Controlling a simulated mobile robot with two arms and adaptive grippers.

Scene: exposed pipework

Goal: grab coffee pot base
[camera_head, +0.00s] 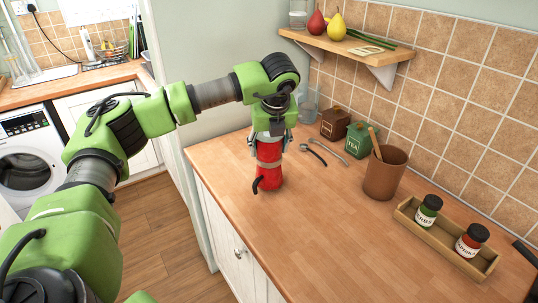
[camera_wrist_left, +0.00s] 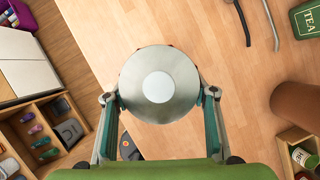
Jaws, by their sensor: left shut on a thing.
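The coffee pot base (camera_head: 268,176) is a red, upright, roughly cylindrical body with a black handle low on its left side. It is at the left part of the wooden counter, close to the edge. My left gripper (camera_head: 269,133) comes down from above and is shut on its upper part. In the left wrist view, a round metallic top with a pale disc (camera_wrist_left: 158,86) fills the space between the fingers of my left gripper (camera_wrist_left: 160,94), one on each side. Whether the base touches the counter is hard to tell. My right gripper is not in view.
A spoon (camera_head: 313,154), brown canister (camera_head: 335,124), green tea canister (camera_head: 357,140) and brown pot (camera_head: 385,172) stand or lie to the right. A wooden tray (camera_head: 425,234) holds two jars. A shelf (camera_head: 345,44) hangs above. The front counter is clear.

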